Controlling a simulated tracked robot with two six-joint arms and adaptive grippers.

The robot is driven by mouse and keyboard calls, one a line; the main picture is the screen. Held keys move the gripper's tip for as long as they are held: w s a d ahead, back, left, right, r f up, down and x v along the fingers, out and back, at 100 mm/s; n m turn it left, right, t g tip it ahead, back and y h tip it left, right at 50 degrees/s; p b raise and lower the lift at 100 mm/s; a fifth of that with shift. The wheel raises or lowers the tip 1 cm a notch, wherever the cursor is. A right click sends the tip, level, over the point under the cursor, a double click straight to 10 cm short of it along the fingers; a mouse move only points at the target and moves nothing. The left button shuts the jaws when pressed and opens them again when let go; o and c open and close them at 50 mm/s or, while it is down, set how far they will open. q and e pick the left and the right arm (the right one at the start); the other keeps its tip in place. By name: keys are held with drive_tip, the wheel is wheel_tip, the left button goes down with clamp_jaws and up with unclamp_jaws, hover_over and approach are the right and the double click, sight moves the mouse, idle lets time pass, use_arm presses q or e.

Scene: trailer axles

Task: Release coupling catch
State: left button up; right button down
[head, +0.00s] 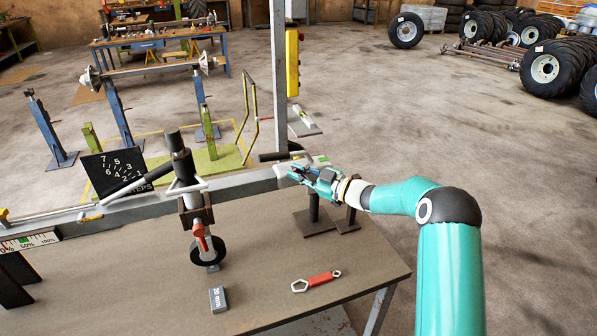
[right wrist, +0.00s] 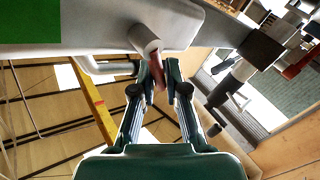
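A long grey drawbar (head: 245,183) lies across the table, its coupling end (head: 290,169) at the right. My right gripper (head: 303,174) is at that end, reaching in from the right. In the right wrist view, a light round stub (right wrist: 144,39) sticks out of the coupling body (right wrist: 95,25), with a thin reddish lever (right wrist: 157,76) beside it. The fingers of my right gripper (right wrist: 158,72) stand close together on both sides of this lever. Whether they press on it cannot be told. My left gripper is not in view.
A jockey wheel (head: 209,250) hangs from a clamp on the drawbar. A red spanner (head: 317,281) and a grey block marked 20 mm (head: 218,299) lie on the table (head: 130,290). A black numbered board (head: 117,170) stands behind the drawbar. A post (head: 279,80) rises behind the coupling.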

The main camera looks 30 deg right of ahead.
drive_tip(key=shift+d+r, duration=0.25)
drive_tip(key=shift+r, duration=0.05)
drive_tip(key=b, duration=0.1)
drive_tip(key=m+t+b, duration=0.1)
drive_tip(key=b, duration=0.1)
drive_tip(key=shift+d+f+m, duration=0.2)
drive_tip(key=shift+d+m, duration=0.1)
drive_tip(key=shift+d+r+t+b, duration=0.1)
drive_tip(key=shift+r+t+b, duration=0.15)
drive_tip(key=shift+t+b, duration=0.05)
drive_tip(key=c, duration=1.2)
unclamp_jaws()
drive_tip(key=shift+m, duration=0.3)
drive_tip(key=shift+f, duration=0.1)
drive_tip(key=v, duration=1.2)
